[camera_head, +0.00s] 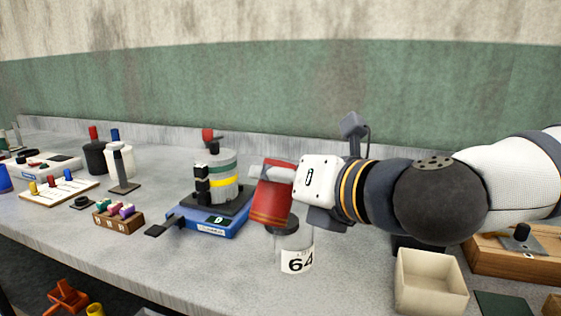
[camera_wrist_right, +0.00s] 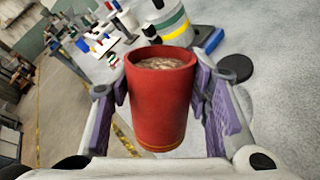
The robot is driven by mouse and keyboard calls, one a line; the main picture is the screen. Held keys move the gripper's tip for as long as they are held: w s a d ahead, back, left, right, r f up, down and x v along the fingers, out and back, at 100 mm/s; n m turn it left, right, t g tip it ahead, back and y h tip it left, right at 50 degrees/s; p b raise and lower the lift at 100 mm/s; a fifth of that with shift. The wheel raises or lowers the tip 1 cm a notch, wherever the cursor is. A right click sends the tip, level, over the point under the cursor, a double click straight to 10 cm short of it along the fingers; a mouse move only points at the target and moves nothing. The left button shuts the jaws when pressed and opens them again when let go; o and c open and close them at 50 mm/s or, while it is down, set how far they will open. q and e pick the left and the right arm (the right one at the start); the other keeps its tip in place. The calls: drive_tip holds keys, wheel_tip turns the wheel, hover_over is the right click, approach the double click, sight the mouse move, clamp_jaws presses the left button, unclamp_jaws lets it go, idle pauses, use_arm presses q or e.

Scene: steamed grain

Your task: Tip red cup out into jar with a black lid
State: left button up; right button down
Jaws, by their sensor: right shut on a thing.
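The red cup (camera_head: 270,203) is held by my right gripper (camera_head: 290,174), slightly tilted in the head view. In the right wrist view the cup (camera_wrist_right: 160,105) sits between the purple finger pads of the gripper (camera_wrist_right: 165,100), and brownish grain shows inside near its rim. The clear jar (camera_head: 297,252), with a white label reading 64, stands on the counter just below and right of the cup. A dark round top (camera_head: 283,226) shows at the jar, partly behind the cup. A black disc (camera_wrist_right: 237,68) shows beyond the right finger in the wrist view. My left gripper is not in view.
A blue-based device (camera_head: 207,222) with a grey cylinder stands just left of the cup. A cream open box (camera_head: 430,282) and a wooden tray (camera_head: 515,258) are at right. Small blocks in a brown holder (camera_head: 118,222) are at left. The counter front is clear left of the jar.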

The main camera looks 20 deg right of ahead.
drive_tip(key=shift+w+d+f+m+g+p, duration=0.1)
drive_tip(key=shift+w+d+m+g+p, duration=0.1)
drive_tip(key=shift+m+g, duration=0.25)
drive_tip(key=shift+w+d+f+m+g+p, duration=0.15)
drive_tip(key=shift+d+m+g, duration=0.1)
drive_tip(key=shift+m, duration=0.4)
drive_tip(key=shift+w+d+f+m+g+y+p, duration=0.15)
drive_tip(key=shift+w+d+m+g+y+p, duration=0.05)
drive_tip(key=shift+m+g+y, duration=0.2)
drive_tip(key=shift+w+d+f+m+g+y+p, duration=0.1)
drive_tip(key=shift+w+d+m+g+y+p, duration=0.15)
drive_tip(key=shift+m+g, duration=0.25)
drive_tip(key=shift+f, duration=0.15)
drive_tip(key=shift+w+m+g+y+p, duration=0.1)
drive_tip(key=shift+m+g+y+p, duration=0.3)
drive_tip(key=shift+m+p, duration=0.2)
drive_tip(key=shift+w+d+f+g, duration=0.1)
drive_tip(key=shift+g, duration=0.2)
use_arm(q)
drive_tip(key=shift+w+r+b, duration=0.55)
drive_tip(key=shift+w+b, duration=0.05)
drive_tip(key=shift+b, duration=0.4)
use_arm(e)
drive_tip(key=m+y, duration=0.1)
drive_tip(key=m+g, duration=0.1)
drive_tip(key=w+d+r+m+g+y, duration=0.1)
drive_tip(key=shift+r+m+y, duration=0.1)
drive_tip(key=shift+m+y, duration=0.25)
drive_tip(key=shift+m, duration=0.05)
